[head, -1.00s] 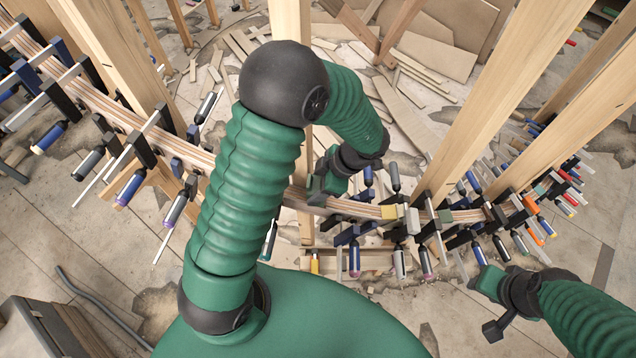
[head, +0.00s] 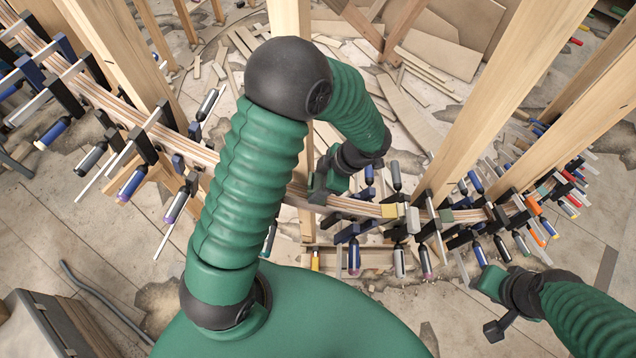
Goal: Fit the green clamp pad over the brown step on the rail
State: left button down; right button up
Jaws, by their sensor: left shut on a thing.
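My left gripper (head: 320,192) is at the curved laminated rail (head: 352,206), just left of a group of clamps. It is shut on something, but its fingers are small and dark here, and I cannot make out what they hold. A grey-green pad (head: 445,216) shows on the rail further right, apart from this gripper; I cannot tell whether it is the task's pad. I cannot pick out the brown step. My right gripper (head: 488,306) is at lower right, in front of the rail and near clamp handles; its finger opening is unclear.
Many clamps with handles (head: 354,258) stick out along the rail. Tall wooden posts (head: 500,100) rise behind it. Wood scraps lie on the floor.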

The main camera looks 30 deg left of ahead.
pick_arm(q)
jog(key=shift+f, duration=1)
jog(key=shift+w+d+f+b, duration=0.15)
jog(key=shift+f+b, duration=0.2)
jog(key=shift+f, duration=0.15)
jog(key=shift+f, duration=0.1)
jog(key=shift+f+b, duration=0.65)
jog(key=shift+f, duration=0.6)
jog(key=shift+f, duration=0.15)
jog(key=shift+f, duration=0.35)
